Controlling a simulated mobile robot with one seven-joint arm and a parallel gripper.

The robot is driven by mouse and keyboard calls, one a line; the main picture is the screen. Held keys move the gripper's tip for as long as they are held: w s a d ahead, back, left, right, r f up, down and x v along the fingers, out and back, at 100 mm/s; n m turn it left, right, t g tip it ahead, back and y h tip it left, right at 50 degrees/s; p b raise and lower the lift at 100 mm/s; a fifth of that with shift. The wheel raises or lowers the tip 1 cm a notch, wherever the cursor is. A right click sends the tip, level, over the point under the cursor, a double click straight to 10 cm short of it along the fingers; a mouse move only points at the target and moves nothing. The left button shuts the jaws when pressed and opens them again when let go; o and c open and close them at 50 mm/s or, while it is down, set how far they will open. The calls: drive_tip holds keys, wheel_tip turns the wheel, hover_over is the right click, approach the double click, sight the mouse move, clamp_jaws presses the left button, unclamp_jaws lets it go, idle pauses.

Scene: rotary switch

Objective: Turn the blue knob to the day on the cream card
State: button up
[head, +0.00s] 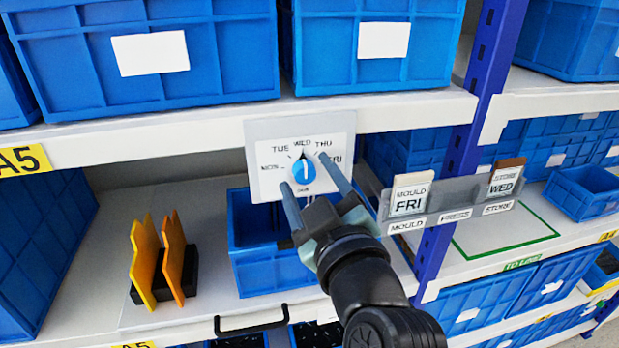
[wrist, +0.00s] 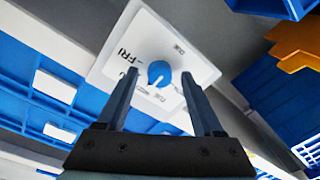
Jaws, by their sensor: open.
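The blue knob (head: 304,171) sits on a white dial plate (head: 263,133) on the shelf edge, marked MON, TUE, WED, THU and FRI. In the wrist view the knob (wrist: 159,73) shows between the open fingertips (wrist: 159,76). I see no contact, and cannot tell how deep the fingers reach. The cream card (head: 410,196) reads MOULD FRI in a clear holder at right.
A brown-topped card (head: 505,178) reading STORE WED stands right of the cream card. Blue bins (head: 150,60) fill the shelf above. Below the dial are a blue bin (head: 265,268), orange plates (head: 172,255) in a black stand, and a black handle (head: 250,326). A blue post (head: 465,150) stands at right.

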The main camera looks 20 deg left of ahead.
clamp_jaws()
drive_tip(key=shift+m, duration=0.3)
drive_tip(key=m, duration=0.2)
drive_tip(key=shift+m+b, duration=0.3)
drive_tip(key=shift+b, duration=0.05)
drive_tip(key=m, duration=0.4)
drive_tip(key=shift+m, duration=0.4)
drive_tip(key=m+p, duration=0.1)
drive_tip(key=m, duration=0.2)
drive_tip(key=shift+m+t, duration=0.3)
drive_tip(key=shift+m+p, duration=0.95)
drive_tip(key=shift+m, duration=1.45)
